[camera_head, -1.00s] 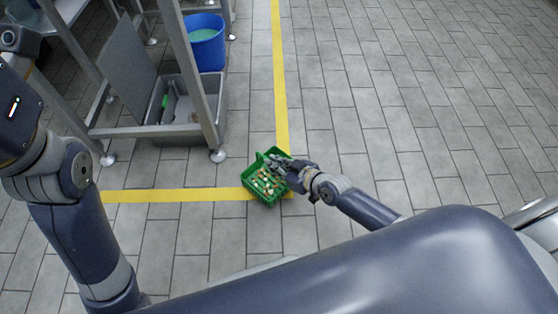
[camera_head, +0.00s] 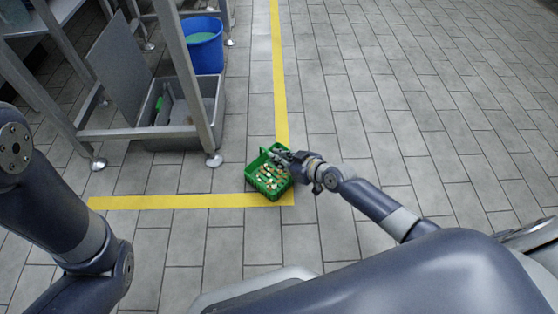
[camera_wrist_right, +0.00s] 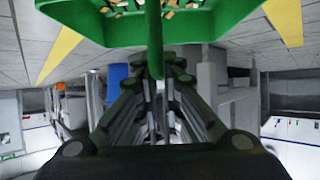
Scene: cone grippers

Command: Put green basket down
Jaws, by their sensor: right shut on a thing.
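The green basket (camera_head: 268,186) holds several small pale pieces and shows near the middle of the head view, over the corner of the yellow floor line. I cannot tell whether its base touches the floor. My right gripper (camera_head: 286,158) is shut on the basket's upper right side. In the right wrist view the green basket (camera_wrist_right: 205,25) fills the top, and a green bar runs down between the fingers of my right gripper (camera_wrist_right: 158,75). My left arm shows at the left of the head view, but its gripper is out of view.
A metal-legged table frame (camera_head: 185,75) stands at the upper left. A grey tub (camera_head: 215,95) and a blue bucket (camera_head: 205,52) stand by it. The yellow line (camera_head: 180,201) turns a corner at the basket. The tiled floor to the right is clear.

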